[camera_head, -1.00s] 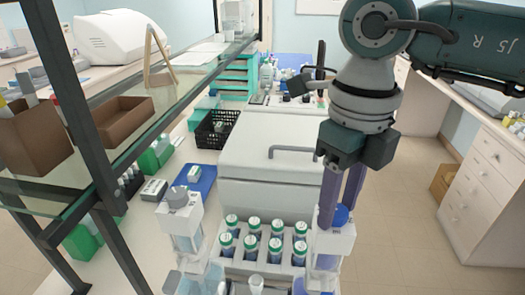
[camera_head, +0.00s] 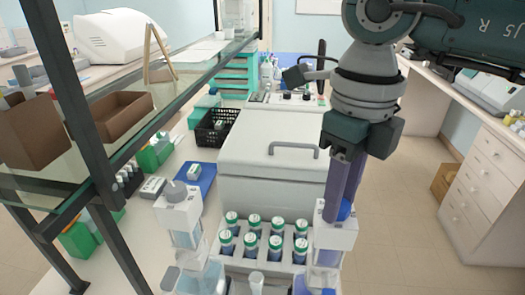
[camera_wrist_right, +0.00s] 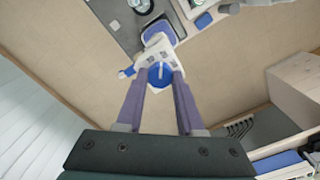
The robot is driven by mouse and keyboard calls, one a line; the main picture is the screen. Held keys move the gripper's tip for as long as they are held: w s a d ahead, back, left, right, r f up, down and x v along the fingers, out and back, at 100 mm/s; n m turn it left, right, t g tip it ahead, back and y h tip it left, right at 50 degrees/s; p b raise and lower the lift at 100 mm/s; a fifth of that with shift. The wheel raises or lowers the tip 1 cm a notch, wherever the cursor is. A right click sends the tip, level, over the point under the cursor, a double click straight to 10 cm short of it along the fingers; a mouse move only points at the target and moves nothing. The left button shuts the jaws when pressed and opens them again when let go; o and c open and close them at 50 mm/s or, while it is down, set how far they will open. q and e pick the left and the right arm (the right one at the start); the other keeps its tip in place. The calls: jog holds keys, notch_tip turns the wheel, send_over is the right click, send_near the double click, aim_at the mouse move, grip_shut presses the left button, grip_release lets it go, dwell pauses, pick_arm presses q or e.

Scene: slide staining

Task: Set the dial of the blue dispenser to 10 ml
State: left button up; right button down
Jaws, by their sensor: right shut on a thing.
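The blue dispenser (camera_head: 334,239) stands at the right front of the work area, with a white head and a blue dial on top. My right gripper (camera_head: 336,214) points down, its purple fingers closed around the dial. Part of the blue dial (camera_head: 345,210) shows beside the fingers. In the right wrist view the dial (camera_wrist_right: 160,76) sits between the two fingertips, with a light line across its face. The white head (camera_wrist_right: 158,53) shows beyond it. I cannot read any scale value. My left gripper is not in view.
A grey-capped dispenser (camera_head: 178,212) stands at the left front. Several green-capped bottles (camera_head: 252,240) stand in a rack between the dispensers. A large white instrument (camera_head: 268,165) with a handle is behind them. A glass shelf (camera_head: 190,80) with a dark frame rises at left.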

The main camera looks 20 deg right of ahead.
jog(key=n+b, duration=0.4)
jog(key=b, duration=0.1)
jog(key=shift+f+n, duration=0.25)
jog(key=shift+n, duration=0.15)
jog(key=shift+r+n+b, duration=0.2)
jog(key=shift+n+b, duration=1.3)
jog(key=shift+b, duration=0.25)
jog(key=c, duration=0.5)
grip_release()
